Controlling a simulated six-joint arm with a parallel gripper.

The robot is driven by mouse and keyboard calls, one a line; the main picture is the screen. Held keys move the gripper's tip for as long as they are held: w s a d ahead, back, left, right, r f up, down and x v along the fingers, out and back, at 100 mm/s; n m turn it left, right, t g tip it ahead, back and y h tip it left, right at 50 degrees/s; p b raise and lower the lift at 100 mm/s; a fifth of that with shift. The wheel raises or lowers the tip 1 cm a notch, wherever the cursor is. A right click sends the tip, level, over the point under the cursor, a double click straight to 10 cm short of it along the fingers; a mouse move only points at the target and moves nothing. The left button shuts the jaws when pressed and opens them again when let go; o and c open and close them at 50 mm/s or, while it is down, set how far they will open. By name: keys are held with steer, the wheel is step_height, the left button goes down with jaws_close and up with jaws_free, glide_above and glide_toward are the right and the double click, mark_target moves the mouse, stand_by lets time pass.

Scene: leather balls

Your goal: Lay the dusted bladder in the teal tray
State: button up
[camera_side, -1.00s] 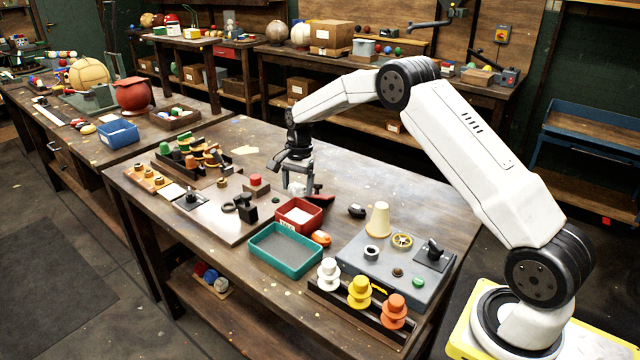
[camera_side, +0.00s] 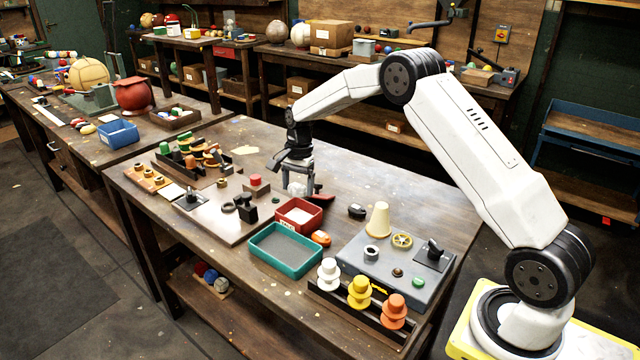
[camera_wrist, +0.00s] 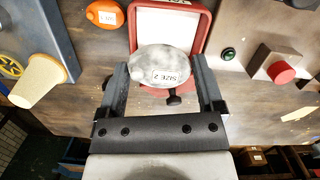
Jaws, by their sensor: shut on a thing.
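A pale grey-white, dusty-looking bladder (camera_wrist: 165,62) with a "SIZE 2" label sits between the fingers of my gripper (camera_side: 298,187) in the wrist view. The gripper is shut on it, one finger at each side. In the side view the gripper points down, behind the red tray; the bladder shows only as a small pale patch. The teal tray (camera_side: 252,246) stands in front of the red tray, nearer the side camera, with a bare grey floor. It is not in the wrist view.
The red tray (camera_side: 320,207) has a white floor. An orange bladder (camera_side: 321,238) and a dark one (camera_side: 357,211) lie near it. A grey panel (camera_side: 345,258) carries a cream cone (camera_side: 378,220). A red button box (camera_side: 257,188) stands left of the gripper.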

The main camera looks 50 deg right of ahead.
steer(key=s+a+r, duration=0.1)
steer(key=s+a, duration=0.4)
steer(key=s, duration=0.4)
steer(key=s+a+r, duration=0.2)
steer(key=s+a, duration=0.3)
steer(key=s, duration=0.4)
steer(key=shift+a, duration=0.35)
glide_above(286, 252)
steer(key=s, duration=0.1)
step_height(286, 252, down, 8)
steer(key=shift+s+f, duration=0.1)
steer(key=shift+f, duration=0.1)
steer(key=shift+w+f, duration=0.45)
steer(key=shift+f, duration=0.1)
steer(key=shift+w+f, duration=0.1)
